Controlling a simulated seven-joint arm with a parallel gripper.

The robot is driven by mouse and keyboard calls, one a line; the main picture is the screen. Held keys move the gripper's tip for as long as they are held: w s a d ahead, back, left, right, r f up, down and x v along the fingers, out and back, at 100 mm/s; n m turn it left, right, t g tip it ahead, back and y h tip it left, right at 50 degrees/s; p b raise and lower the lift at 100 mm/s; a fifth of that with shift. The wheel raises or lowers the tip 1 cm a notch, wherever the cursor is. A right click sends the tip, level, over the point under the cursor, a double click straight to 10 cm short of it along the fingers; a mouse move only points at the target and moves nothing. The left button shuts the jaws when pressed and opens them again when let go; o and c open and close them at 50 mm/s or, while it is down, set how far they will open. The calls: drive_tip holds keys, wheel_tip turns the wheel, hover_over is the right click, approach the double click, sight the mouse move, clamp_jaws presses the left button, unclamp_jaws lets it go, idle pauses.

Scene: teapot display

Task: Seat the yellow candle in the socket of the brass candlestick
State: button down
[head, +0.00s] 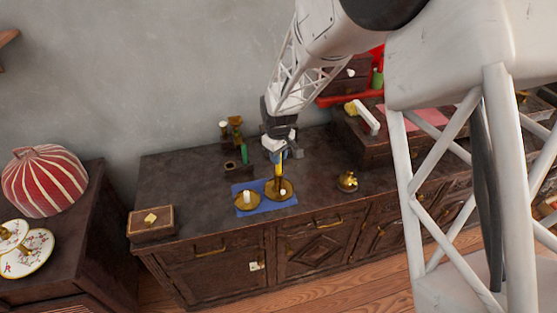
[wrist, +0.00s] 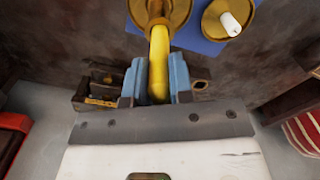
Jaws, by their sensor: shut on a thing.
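My gripper (head: 279,154) is shut on the yellow candle (head: 279,172), also seen between the blue fingers (wrist: 160,76) in the wrist view (wrist: 160,48). The candle points down over a round brass candlestick (head: 287,195) on a blue mat (head: 262,208). In the wrist view its far end meets the middle of this candlestick (wrist: 180,14). I cannot tell whether it is inside the socket or just above it. A second brass candlestick (head: 239,206) with a white candle (head: 247,196) stands beside it to the left; the wrist view shows it at upper right (wrist: 211,24).
A small brass piece (head: 347,182) stands right of the mat. A green object (head: 244,154) and brass pieces (head: 235,130) stand behind. A wooden box (head: 150,225) sits at the cabinet's left end. A dark chest (head: 375,143) stands at the right. The cabinet top left of the mat is mostly clear.

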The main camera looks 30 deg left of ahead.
drive_tip(key=shift+f, duration=0.95)
drive_tip(key=shift+f, duration=0.15)
drive_tip(key=c, duration=1)
unclamp_jaws()
wheel_tip(320, 180, up, 12)
drive_tip(key=shift+r, duration=0.15)
drive_tip(key=shift+d, duration=0.1)
